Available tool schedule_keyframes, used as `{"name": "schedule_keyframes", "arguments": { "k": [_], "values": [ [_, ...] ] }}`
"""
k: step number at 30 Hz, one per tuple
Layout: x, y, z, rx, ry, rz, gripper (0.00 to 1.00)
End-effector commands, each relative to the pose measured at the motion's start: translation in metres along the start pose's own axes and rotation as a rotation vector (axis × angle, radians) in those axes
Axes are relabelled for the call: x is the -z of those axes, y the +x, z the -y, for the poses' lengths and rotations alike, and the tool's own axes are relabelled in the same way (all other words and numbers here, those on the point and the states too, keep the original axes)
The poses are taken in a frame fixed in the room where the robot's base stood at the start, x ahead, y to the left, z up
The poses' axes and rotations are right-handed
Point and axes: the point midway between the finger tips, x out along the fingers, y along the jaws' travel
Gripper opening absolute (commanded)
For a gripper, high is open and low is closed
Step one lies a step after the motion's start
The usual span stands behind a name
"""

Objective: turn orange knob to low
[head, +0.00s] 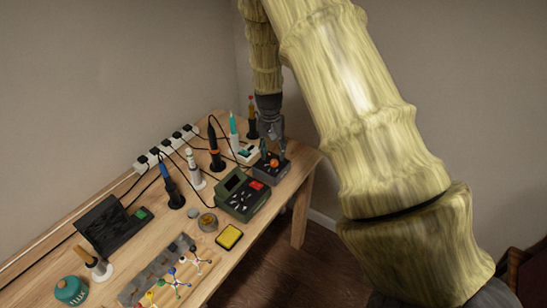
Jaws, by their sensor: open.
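The orange knob (274,162) is on top of a small dark grey box (268,174) near the right end of the wooden workbench. My gripper (273,152) hangs down from above, with its fingers open close around or just over the knob. At this size I cannot tell whether a finger touches the knob. The knob's pointer and any low marking are too small to read.
A green device (243,195) with a red display stands left of the box. Several soldering irons in stands, including an orange-banded one (215,148), rise close behind. A power strip (167,148) with cables runs along the wall. The bench's right edge (308,165) is near.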

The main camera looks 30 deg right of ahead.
Motion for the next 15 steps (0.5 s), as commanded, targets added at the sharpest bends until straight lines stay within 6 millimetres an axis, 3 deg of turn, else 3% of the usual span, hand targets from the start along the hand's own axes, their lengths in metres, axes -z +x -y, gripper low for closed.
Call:
{"name": "schedule_keyframes", "arguments": {
  "k": [6,15],
  "values": [
    [0.001,-0.042,0.001,0.002,-0.001,-0.003,0.47],
    [0.0,-0.076,0.0,0.001,0.001,0.0,0.47]
  ]
}}
